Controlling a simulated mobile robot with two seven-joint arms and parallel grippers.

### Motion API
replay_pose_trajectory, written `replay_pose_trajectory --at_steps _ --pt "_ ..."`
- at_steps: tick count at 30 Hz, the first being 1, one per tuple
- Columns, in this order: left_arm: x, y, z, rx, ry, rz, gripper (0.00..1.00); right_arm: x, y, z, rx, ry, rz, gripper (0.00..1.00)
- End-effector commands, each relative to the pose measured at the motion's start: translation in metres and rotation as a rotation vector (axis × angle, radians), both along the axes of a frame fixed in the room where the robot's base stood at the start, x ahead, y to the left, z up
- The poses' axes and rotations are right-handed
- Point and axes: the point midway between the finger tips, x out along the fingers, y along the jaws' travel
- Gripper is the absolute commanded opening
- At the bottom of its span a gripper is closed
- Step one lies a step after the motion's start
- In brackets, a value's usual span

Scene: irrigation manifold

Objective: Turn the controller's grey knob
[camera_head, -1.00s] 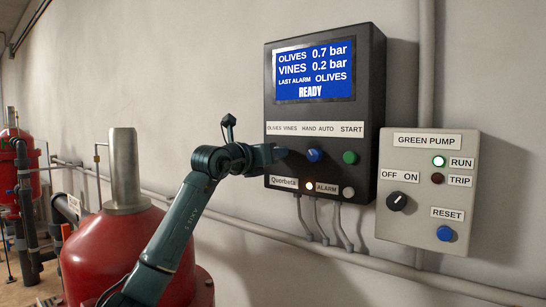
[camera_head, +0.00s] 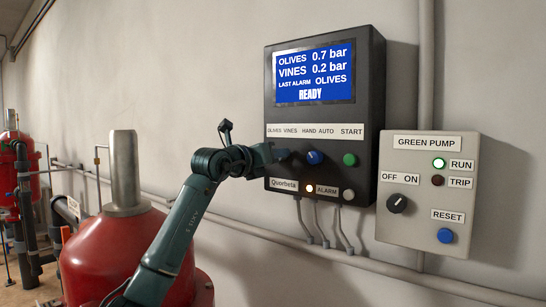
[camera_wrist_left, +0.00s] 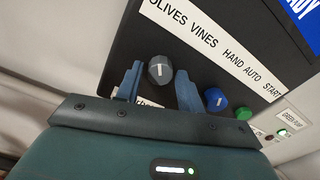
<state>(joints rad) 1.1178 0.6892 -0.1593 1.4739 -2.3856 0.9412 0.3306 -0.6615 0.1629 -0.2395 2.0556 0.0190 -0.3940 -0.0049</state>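The controller (camera_head: 376,120) is a black box on the wall with a blue screen. Its grey knob (camera_wrist_left: 160,69), with a white line mark, shows in the left wrist view under the "OLIVES VINES" label. In the head view the knob is hidden by my left gripper (camera_head: 282,156). In the left wrist view the blue fingers of my left gripper (camera_wrist_left: 160,88) are apart, one on each side of the knob. I cannot tell whether either finger touches. My right gripper is out of view.
A blue knob (camera_head: 315,157) and a green start button (camera_head: 350,160) sit right of the grey knob. A green pump box (camera_head: 412,235) hangs at right. A red tank (camera_head: 95,260) stands at lower left.

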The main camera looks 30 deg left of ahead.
Motion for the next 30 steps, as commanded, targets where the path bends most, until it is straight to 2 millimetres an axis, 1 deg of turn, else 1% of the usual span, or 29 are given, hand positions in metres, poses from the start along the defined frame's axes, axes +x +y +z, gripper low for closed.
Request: replay_pose_trajectory --at_steps 1,4,11,14,17,24,27,30 --pt "0.0 0.0 0.0 0.001 0.0 0.0 0.42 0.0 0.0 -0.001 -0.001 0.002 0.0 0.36" --pt "0.0 0.0 0.0 0.001 -0.001 0.0 0.49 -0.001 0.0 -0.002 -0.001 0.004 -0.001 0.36" --pt "-0.001 0.0 0.0 0.002 -0.002 0.001 0.49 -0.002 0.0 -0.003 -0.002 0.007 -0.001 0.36" --pt "-0.007 0.001 -0.001 0.004 -0.003 0.002 0.49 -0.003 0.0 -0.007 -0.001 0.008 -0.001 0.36" --pt "-0.021 0.002 -0.002 0.005 -0.004 0.001 0.49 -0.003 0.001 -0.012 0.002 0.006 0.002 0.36" --pt "-0.075 0.007 -0.004 0.007 -0.002 0.004 0.49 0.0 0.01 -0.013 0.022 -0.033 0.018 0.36" --pt "-0.095 0.008 -0.003 0.006 -0.004 0.003 0.49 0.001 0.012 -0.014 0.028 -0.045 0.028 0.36" --pt "-0.112 0.009 -0.003 0.005 -0.003 0.003 0.49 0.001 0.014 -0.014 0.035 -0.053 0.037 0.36"
